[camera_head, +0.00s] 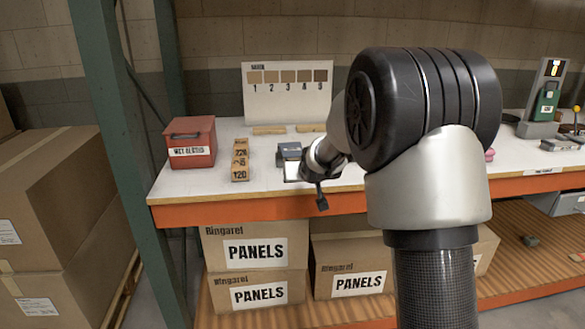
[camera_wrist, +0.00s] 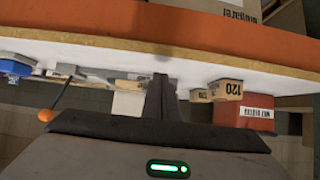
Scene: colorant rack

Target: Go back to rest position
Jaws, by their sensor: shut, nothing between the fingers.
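My gripper (camera_head: 321,197) is shut and empty, just off the front edge of the white-topped bench (camera_head: 215,190), its dark fingers pointing down. In the wrist view, which is upside down, the shut fingers (camera_wrist: 164,90) stand in the middle against the bench. My large black and silver arm joint covers the right middle of the head view and hides part of the bench top.
A red lidded box (camera_head: 191,150), a wooden block marked 120 (camera_head: 240,162) and a grey block (camera_head: 288,155) stand on the bench. A numbered colour chart (camera_head: 287,95) stands behind. A green upright (camera_head: 125,160) is left; panel cartons (camera_head: 255,245) sit below.

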